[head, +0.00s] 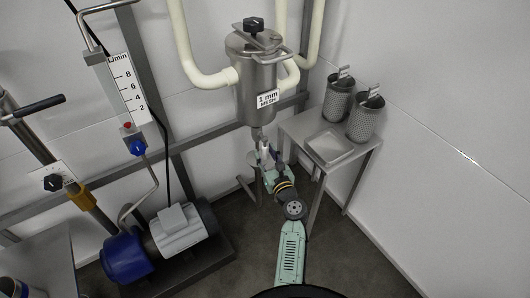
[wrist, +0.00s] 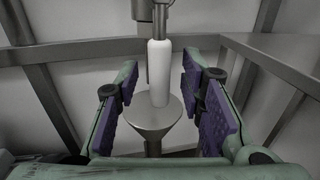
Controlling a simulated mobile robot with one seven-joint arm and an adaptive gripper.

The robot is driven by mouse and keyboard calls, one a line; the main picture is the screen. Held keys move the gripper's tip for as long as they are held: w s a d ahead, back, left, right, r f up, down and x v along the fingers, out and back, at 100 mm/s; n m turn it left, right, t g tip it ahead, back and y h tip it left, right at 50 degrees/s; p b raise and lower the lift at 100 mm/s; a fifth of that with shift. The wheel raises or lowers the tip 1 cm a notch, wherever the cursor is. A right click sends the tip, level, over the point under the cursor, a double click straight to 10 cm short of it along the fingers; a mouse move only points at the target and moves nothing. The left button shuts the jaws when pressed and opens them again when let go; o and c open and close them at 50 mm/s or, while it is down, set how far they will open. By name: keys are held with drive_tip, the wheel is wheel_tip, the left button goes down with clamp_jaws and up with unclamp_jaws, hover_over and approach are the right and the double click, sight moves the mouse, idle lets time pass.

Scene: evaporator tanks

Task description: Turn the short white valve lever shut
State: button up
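The short white valve lever (wrist: 158,73) hangs straight down in the wrist view, below a dark grey metal fitting (wrist: 152,10). In the head view it is too small and too covered by my gripper (head: 268,160) to make out surely, under the steel strainer vessel (head: 256,85). In the wrist view my gripper (wrist: 170,108) is open. Its purple-padded fingers stand to the left and right of the lever, with a gap on each side. The lever seems to lie beyond or near the fingertips; the exact depth is unclear.
A steel funnel (wrist: 150,117) stands below the lever. A steel side table (head: 310,126) with a tray (head: 330,146) and two mesh baskets (head: 366,118) stands to the right of my arm. Steel frame rails (wrist: 100,49) run behind. A pump (head: 175,228) sits at lower left.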

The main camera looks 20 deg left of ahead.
drive_tip(key=shift+w+a, duration=0.3)
drive_tip(key=shift+c, duration=0.2)
clamp_jaws()
idle(0.6)
